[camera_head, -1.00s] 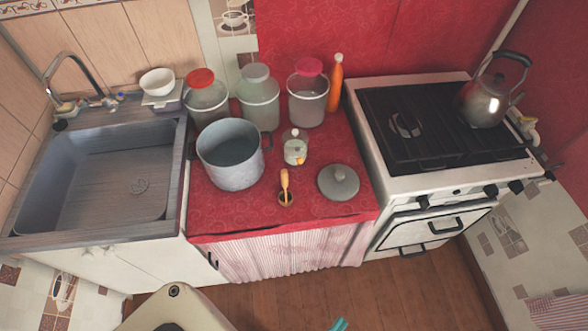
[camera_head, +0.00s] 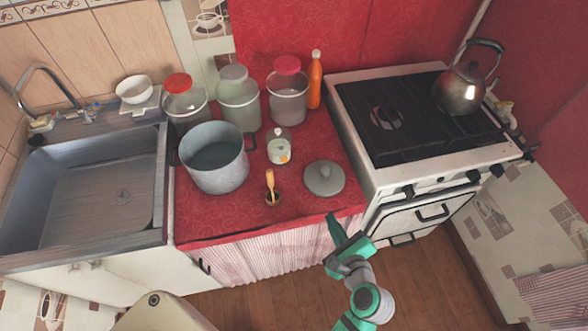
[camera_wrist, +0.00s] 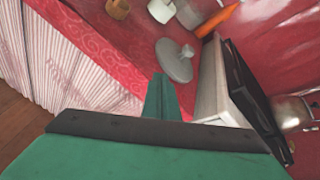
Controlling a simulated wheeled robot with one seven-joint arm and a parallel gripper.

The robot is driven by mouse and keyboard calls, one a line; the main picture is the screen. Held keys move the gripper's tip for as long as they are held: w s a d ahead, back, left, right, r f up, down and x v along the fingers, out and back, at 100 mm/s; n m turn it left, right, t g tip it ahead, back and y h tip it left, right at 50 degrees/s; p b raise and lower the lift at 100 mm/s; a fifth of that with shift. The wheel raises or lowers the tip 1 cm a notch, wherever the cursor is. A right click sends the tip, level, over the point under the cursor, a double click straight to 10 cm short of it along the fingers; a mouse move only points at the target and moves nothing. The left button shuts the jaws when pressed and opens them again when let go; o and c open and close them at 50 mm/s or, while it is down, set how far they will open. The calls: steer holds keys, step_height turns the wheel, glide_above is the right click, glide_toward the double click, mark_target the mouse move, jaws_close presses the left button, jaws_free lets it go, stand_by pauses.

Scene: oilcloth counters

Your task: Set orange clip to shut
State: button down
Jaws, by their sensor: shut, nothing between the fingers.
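The orange clip (camera_head: 283,159) is a small orange spot on the front of a small glass jar (camera_head: 279,142) in the middle of the red counter. It is too small to tell whether it is open or shut. My gripper (camera_head: 337,229) is shut and empty in front of the counter's front edge, right of and nearer than the jar. In the wrist view my green fingers (camera_wrist: 161,98) are together and point toward the counter. The clip cannot be made out there.
A grey lid (camera_head: 324,178) lies between my gripper and the jar. The stove (camera_head: 400,115) is at the right, the sink (camera_head: 90,190) left.

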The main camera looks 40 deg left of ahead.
mark_target(283, 159)
steer(key=a+r+m+g+y, duration=0.1)
steer(key=a+r+g+y, duration=0.2)
steer(key=a+r, duration=0.3)
steer(key=x, duration=0.5)
steer(key=w+x, duration=0.1)
steer(key=x, duration=0.2)
steer(key=shift+r, duration=0.4)
steer(key=a, duration=0.1)
steer(key=a+r, duration=0.1)
steer(key=w+a, duration=0.1)
steer(key=a, duration=0.1)
steer(key=shift+a+r, duration=0.1)
steer(key=shift+r, duration=0.15)
